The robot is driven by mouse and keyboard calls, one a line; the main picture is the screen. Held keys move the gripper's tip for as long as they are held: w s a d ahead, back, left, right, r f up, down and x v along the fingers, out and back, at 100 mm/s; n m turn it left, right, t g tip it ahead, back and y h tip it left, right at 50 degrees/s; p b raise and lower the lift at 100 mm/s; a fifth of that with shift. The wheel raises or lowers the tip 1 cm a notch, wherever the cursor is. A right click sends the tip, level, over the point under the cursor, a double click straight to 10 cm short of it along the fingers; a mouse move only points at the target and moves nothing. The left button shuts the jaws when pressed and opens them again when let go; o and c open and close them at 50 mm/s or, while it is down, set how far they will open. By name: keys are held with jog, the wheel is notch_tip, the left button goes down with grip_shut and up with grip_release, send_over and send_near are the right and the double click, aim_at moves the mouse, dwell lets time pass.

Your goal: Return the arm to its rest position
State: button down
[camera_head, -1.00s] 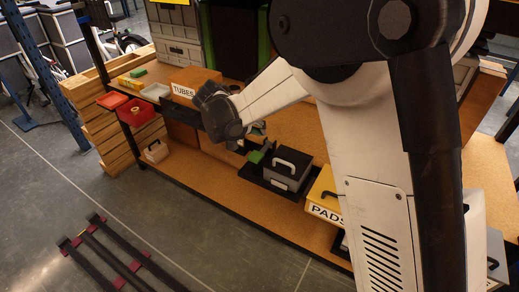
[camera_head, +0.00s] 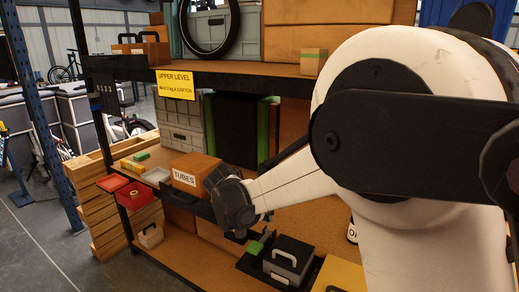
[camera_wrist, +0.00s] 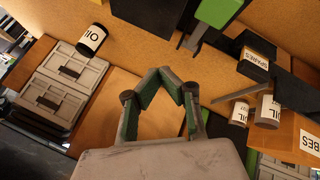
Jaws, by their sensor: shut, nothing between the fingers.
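My arm reaches in from the right in the head view, its white forearm running down-left to a dark wrist (camera_head: 232,200). The wrist is in front of the shelf, beside the TUBES box (camera_head: 193,172). My fingers are hard to make out there. In the wrist view my gripper (camera_wrist: 163,73) has its green-lined fingers bent toward each other with the tips together, and it holds nothing. An orange-brown shelf surface lies behind the fingers.
A dark case with a handle (camera_head: 289,259) stands below the wrist. A red bin (camera_head: 135,195) and a yellow sign (camera_head: 175,85) are to the left. Open floor lies at lower left.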

jog(key=s+d+r+y, duration=0.3)
jog(key=s+d+r, duration=0.7)
jog(key=s+d, duration=0.4)
jog(key=s+d+f+t+y, duration=0.1)
jog(key=s+d, duration=0.3)
jog(key=s, duration=1.3)
jog(key=shift+s+t+y, duration=0.35)
jog(key=shift+t+y, duration=0.15)
jog(key=shift+y, duration=0.4)
